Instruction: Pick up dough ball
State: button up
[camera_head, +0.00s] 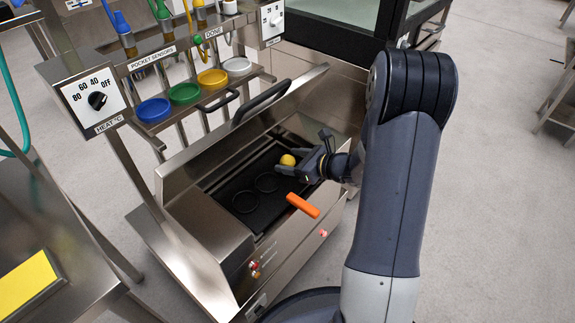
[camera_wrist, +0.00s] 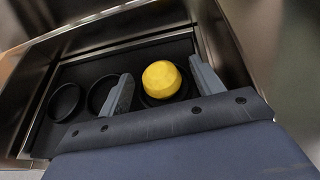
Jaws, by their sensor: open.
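A yellow dough ball (camera_head: 288,160) sits at the right end of a black tray (camera_head: 222,185) inside the open metal machine. In the wrist view the dough ball (camera_wrist: 161,79) rests in or on a dark ring, between the two grey fingers of my gripper (camera_wrist: 160,88). The fingers are apart, with a gap visible on the left side of the ball and a smaller one on the right. In the head view my gripper (camera_head: 305,158) reaches into the machine from the right, its fingers beside the ball.
Two empty black rings (camera_wrist: 66,101) lie left of the ball. The machine's steel walls rise close around the tray. An orange handle (camera_head: 303,205) sticks out at the front. Coloured bowls (camera_head: 185,93) stand on a shelf above, behind the raised lid (camera_head: 240,115).

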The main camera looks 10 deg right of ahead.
jog(key=shift+c, duration=0.4)
jog(key=c, duration=1.2)
jog(key=shift+r, duration=0.1)
jog(key=shift+c, duration=0.2)
